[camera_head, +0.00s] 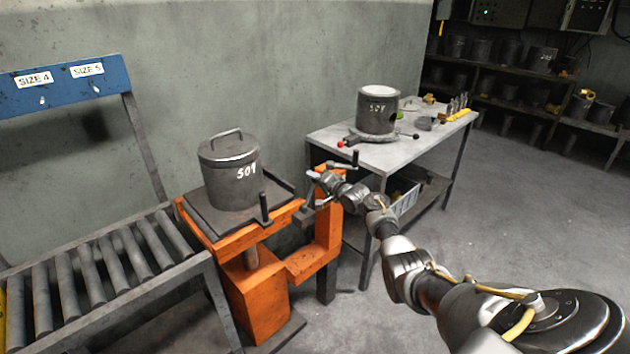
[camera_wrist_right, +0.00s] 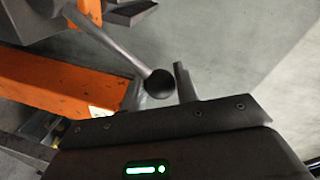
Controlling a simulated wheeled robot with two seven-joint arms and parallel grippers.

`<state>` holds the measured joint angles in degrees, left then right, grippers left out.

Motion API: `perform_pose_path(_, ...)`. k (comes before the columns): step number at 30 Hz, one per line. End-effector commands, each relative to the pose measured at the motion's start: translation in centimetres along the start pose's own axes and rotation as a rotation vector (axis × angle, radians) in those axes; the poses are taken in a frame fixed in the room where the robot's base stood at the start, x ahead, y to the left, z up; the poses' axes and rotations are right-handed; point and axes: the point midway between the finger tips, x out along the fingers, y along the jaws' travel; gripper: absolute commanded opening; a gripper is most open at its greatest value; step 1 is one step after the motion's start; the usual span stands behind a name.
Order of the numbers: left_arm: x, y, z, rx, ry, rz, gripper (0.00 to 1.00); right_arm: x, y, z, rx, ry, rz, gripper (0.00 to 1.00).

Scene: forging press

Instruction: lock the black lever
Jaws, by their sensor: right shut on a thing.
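The black lever shows in the right wrist view as a grey rod ending in a black ball knob (camera_wrist_right: 158,87). My right gripper (camera_head: 314,180) reaches in from the right to the right side of the orange press stand (camera_head: 262,290). It is shut on the black lever near its knob; a finger (camera_wrist_right: 184,82) shows beside the knob. In the head view the gripper hides most of the lever, so its exact angle is hard to tell. My left gripper is not in view.
A lidded grey pot (camera_head: 230,175) marked 501 stands on the press stand. A roller conveyor (camera_head: 95,265) lies to the left. A grey table (camera_head: 400,150) behind carries another pot (camera_head: 378,110), with red and black knobs at its base. Open floor lies to the right.

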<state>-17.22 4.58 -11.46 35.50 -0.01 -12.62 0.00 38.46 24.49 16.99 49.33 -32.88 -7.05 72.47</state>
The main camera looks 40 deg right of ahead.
Motion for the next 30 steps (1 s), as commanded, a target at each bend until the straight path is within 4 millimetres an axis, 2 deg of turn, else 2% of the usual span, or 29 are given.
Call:
perform_pose_path(5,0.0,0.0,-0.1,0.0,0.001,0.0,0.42,0.0,0.0,-0.1,0.001,0.001,0.001,0.0)
perform_pose_path(6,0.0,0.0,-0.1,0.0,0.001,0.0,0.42,0.0,0.0,-0.1,0.001,0.001,0.001,0.32)
perform_pose_path(11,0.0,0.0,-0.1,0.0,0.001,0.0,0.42,0.0,0.0,-0.1,0.0,0.001,0.001,0.5)
perform_pose_path(22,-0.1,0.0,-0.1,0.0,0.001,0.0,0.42,-0.5,0.1,0.0,-0.001,0.001,0.002,0.5)
perform_pose_path(26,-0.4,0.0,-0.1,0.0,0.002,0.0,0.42,-1.9,0.1,0.0,-0.001,0.0,0.001,0.5)
perform_pose_path(30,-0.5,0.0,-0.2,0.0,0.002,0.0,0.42,-4.2,0.1,0.0,-0.003,0.001,0.002,0.5)
